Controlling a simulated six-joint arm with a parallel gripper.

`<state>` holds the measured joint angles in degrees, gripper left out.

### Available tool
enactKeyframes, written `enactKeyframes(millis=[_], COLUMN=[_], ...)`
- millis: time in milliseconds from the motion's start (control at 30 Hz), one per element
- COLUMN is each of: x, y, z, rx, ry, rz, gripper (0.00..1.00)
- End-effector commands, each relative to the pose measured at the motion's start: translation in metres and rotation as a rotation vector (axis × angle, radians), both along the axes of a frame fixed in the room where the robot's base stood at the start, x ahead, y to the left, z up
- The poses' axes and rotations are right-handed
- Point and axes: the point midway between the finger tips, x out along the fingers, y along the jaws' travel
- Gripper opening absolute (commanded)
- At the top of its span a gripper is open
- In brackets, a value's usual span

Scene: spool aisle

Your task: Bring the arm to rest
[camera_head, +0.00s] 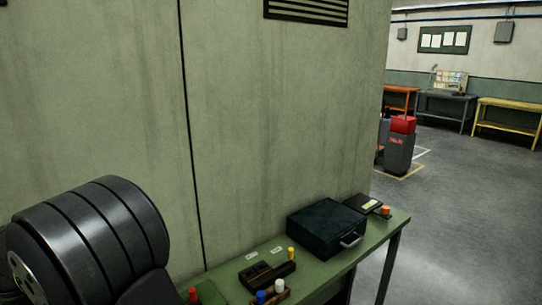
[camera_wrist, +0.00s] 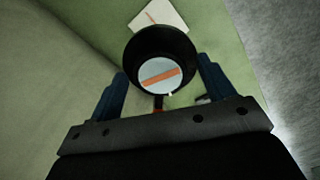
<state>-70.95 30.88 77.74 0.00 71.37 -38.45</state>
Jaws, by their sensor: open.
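In the wrist view my gripper (camera_wrist: 162,72) shows two blue fingers spread wide apart. A round black cup-like thing (camera_wrist: 135,52) lies in view between the fingers, with a pale disc crossed by an orange stripe inside it. I cannot tell how far it is from the fingers or whether they touch it. A small orange and dark piece shows just below it. In the head view, part of my arm fills the lower left corner, and my gripper is out of sight there.
A green bench (camera_head: 376,237) runs along the wall. On it stand a dark case (camera_head: 322,225), a dark tray (camera_head: 262,275) and several small coloured cylinders. A white card (camera_wrist: 172,12) lies on the green surface in the wrist view. Open floor (camera_head: 450,230) is at right.

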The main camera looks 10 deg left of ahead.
Motion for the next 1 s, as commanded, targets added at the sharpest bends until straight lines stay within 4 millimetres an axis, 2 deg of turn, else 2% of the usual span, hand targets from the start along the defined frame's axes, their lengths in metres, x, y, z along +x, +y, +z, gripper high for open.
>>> enactKeyframes(millis=[167,267,1000], x=[0.000,0.000,0.000], y=[0.000,0.001,0.001], z=[0.010,0.025,0.172], rx=[0.001,0.003,0.005], ry=[-0.001,-0.001,-0.002], rz=[-0.003,-0.003,-0.004], gripper=[0.75,0.75,0.75])
